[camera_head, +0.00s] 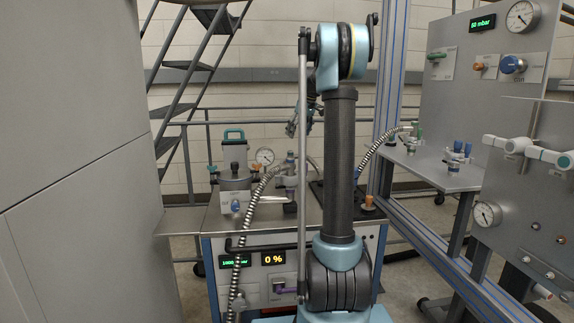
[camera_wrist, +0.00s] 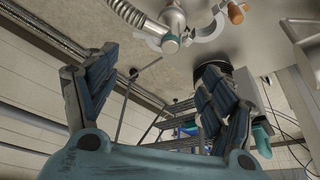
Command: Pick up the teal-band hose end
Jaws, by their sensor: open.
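The teal-band hose end (camera_wrist: 170,43) shows at the top middle of the wrist view, as a metal fitting with a teal ring on a ribbed silver hose (camera_wrist: 131,14). A metal clamp ring (camera_wrist: 209,27) with an orange knob (camera_wrist: 236,14) is beside it. My gripper (camera_wrist: 160,85) is open, its fingers spread left and right with nothing between them. The hose end lies beyond the fingertips, apart from them. In the head view my gripper (camera_head: 302,118) is above the cart, partly hidden by my arm. I cannot tell there which fitting is the teal-band one.
The cart top (camera_head: 215,222) carries a pot with a teal handle (camera_head: 234,160) and a gauge (camera_head: 265,156). A ribbed hose (camera_head: 248,208) hangs over its front. Another hose (camera_head: 376,148) runs to the right shelf (camera_head: 440,176). A valve panel (camera_head: 480,60) stands right, a grey cabinet (camera_head: 70,150) left.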

